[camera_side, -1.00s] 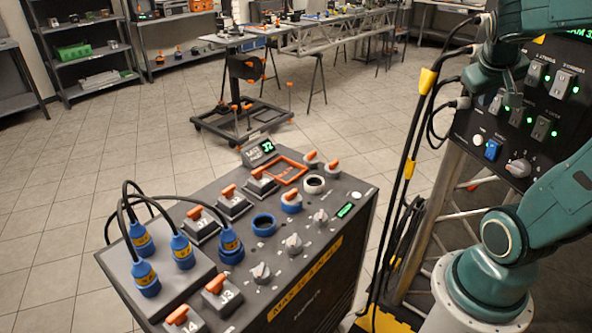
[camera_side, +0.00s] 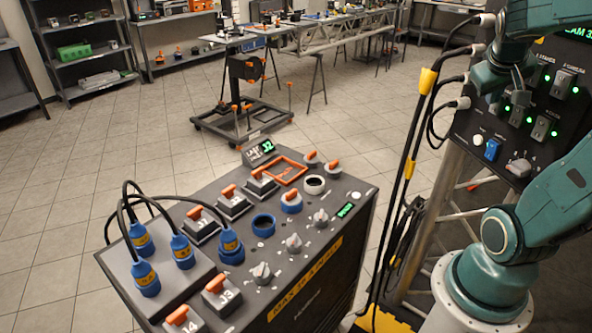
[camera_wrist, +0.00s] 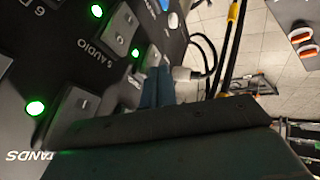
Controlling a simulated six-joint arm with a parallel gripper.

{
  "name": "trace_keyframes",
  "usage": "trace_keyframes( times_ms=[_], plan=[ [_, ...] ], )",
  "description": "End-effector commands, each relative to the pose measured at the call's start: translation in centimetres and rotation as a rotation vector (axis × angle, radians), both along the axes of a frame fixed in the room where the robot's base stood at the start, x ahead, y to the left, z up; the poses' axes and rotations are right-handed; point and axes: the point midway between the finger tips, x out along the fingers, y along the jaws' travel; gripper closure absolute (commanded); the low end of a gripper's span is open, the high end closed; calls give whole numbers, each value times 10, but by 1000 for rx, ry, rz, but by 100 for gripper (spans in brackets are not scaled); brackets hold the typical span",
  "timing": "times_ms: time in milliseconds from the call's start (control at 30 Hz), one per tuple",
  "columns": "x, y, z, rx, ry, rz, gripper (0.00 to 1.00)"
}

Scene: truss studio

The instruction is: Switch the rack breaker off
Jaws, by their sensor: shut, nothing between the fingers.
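The dark rack panel (camera_side: 506,158) stands at the right of the side view, with several grey rocker breakers and lit green lamps. I cannot read which breaker is labelled for the rack. In the wrist view, a grey rocker (camera_wrist: 118,30) labelled AUDIO and another rocker (camera_wrist: 72,112) by the STANDS label each have a green lamp beside them. My gripper (camera_wrist: 157,72) is shut and empty, close in front of the panel beside these rockers. In the side view my wrist covers part of the panel. I cannot tell whether the fingertips touch a switch.
A blue switch (camera_side: 492,150) and a pale knob (camera_side: 519,167) sit low on the panel. Black cables (camera_side: 432,100) plug in along its left edge. A console (camera_side: 315,262) with orange-handled switches stands to the left. Tiled floor (camera_side: 110,170) lies open beyond.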

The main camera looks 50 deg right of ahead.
Motion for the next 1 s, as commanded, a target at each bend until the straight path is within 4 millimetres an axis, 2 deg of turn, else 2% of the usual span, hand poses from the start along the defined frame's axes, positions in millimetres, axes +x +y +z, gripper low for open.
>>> trace_keyframes(
  times_ms=[433,1000],
  plan=[
    [-2,-3,2,-1,0,-1,100],
    [-2,-3,17,-1,-1,0,100]
  ],
)
